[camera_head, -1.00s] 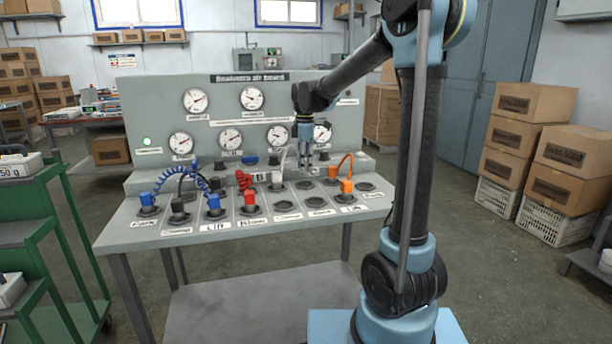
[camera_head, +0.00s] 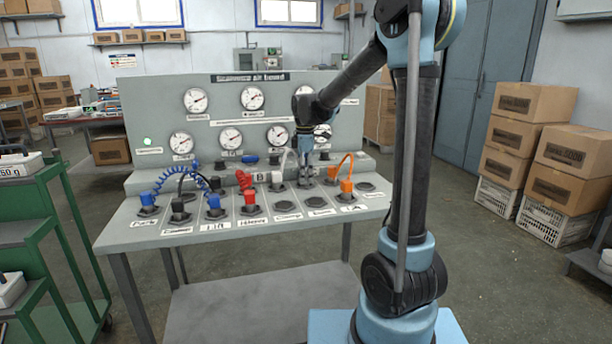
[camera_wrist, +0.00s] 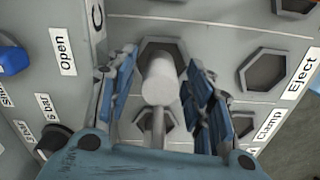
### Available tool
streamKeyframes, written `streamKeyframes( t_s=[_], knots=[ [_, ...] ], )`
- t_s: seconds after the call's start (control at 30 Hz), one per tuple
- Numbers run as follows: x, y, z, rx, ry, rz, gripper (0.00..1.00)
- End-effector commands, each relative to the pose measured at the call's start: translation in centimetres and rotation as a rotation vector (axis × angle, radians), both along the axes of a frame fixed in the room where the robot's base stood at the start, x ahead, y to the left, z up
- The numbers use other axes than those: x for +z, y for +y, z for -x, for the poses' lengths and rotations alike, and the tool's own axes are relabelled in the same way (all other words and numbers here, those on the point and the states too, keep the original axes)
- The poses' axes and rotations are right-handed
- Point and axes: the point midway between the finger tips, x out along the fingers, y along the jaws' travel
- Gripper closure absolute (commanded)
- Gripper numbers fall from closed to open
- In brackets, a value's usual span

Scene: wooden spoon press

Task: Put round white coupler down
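The round white coupler (camera_wrist: 158,82) stands between the fingers of my gripper (camera_wrist: 162,75) in the wrist view. Narrow gaps show between it and both fingers, so my gripper looks open around it. A hexagonal socket (camera_wrist: 176,46) shows around its far end; I cannot tell how deep it sits. A pale hose (camera_wrist: 159,124) runs from it towards my wrist. In the head view my gripper (camera_head: 306,181) is low over the bench panel, and the coupler is too small to make out there.
An orange coupler (camera_head: 346,185) with its hose stands close to the right of my gripper. Red (camera_head: 250,197) and blue couplers (camera_head: 214,201) stand to the left. Empty sockets (camera_head: 316,202) lie in front. The gauge board (camera_head: 235,112) rises behind.

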Motion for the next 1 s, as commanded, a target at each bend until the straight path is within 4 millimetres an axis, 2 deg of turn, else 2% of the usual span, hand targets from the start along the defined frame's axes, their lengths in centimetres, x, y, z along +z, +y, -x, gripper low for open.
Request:
streamKeyframes(
  t_s=[0.27,0.8,1.0],
  knots=[
    [0.9,-0.1,0.0,-0.001,0.0,0.0,0.53],
    [9.8,-0.2,0.0,-0.002,0.0,0.0,0.53],
    [11.7,-0.2,0.0,-0.002,0.0,0.0,0.53]
  ],
)
